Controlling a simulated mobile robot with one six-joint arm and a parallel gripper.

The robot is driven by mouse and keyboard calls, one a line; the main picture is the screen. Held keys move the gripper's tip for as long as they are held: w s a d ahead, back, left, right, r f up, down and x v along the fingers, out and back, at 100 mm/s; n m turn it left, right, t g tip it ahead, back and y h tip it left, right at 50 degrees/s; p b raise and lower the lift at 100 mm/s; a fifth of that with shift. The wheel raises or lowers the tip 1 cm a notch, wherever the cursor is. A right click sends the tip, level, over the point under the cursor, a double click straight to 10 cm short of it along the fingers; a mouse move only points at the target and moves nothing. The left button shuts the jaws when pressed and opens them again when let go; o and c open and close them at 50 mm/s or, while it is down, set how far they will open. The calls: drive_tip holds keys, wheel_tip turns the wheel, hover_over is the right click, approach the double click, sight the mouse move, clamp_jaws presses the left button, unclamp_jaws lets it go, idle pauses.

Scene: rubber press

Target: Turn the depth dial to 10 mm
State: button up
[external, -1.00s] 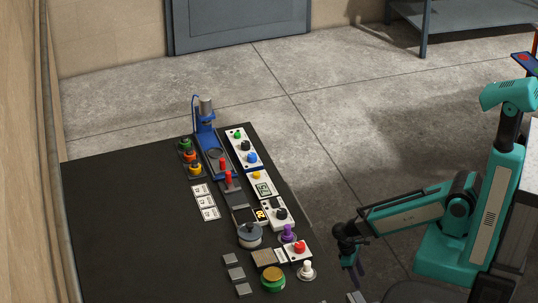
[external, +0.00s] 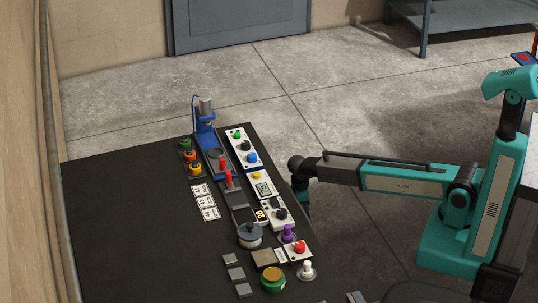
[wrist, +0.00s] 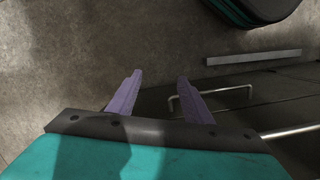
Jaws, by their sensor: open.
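A black knob (external: 280,214) sits on a white panel at the right edge of the dark table, next to a small orange display (external: 261,215) whose digits I cannot read surely. Another black knob (external: 245,145) is on a white panel further back. I cannot tell from the labels which is the depth dial. My gripper (wrist: 160,82) is open and empty, its two purple fingers apart. In the external view my wrist hangs just off the table's right edge, beside the panels, and the fingers are mostly hidden. No dial shows in the wrist view.
A blue press (external: 205,125) stands at the back of the table (external: 120,220). Purple (external: 288,233), red (external: 299,248) and white (external: 307,270) knobs stand near the front right edge. In the wrist view a metal handle (wrist: 210,92) and bare floor show. The table's left side is clear.

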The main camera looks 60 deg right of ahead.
sight(245, 143)
drive_tip(key=w+d+r+n+t+p, duration=0.1)
drive_tip(key=w+d+r, duration=0.1)
drive_tip(key=w+r, duration=0.4)
drive_tip(key=w+d+r+n+p, duration=0.15)
drive_tip(key=w+r, duration=0.25)
drive_tip(key=r, duration=0.5)
drive_tip(key=shift+n+t, duration=0.6)
drive_tip(key=shift+n, duration=0.15)
drive_tip(key=w+a+r+p, duration=0.1)
drive_tip(key=w+r, duration=0.2)
drive_tip(key=r, duration=0.3)
drive_tip(key=w+a+r+p, duration=0.1)
drive_tip(key=w+a+r, duration=0.1)
drive_tip(key=r, duration=0.5)
drive_tip(key=w+a+r, duration=0.1)
drive_tip(key=w+r, duration=0.3)
drive_tip(key=r, duration=0.3)
drive_tip(key=shift+a+p, duration=0.4)
drive_tip(key=w+a+r+n+p, duration=0.1)
drive_tip(key=a+r, duration=0.2)
drive_tip(key=r, duration=0.3)
drive_tip(key=w+a+r+y, duration=0.1)
drive_tip(key=a+r, duration=0.3)
drive_tip(key=r, duration=0.2)
drive_tip(key=shift+a+n+p, duration=0.15)
drive_tip(key=shift+n+p, duration=0.25)
drive_tip(key=shift+f, duration=0.15)
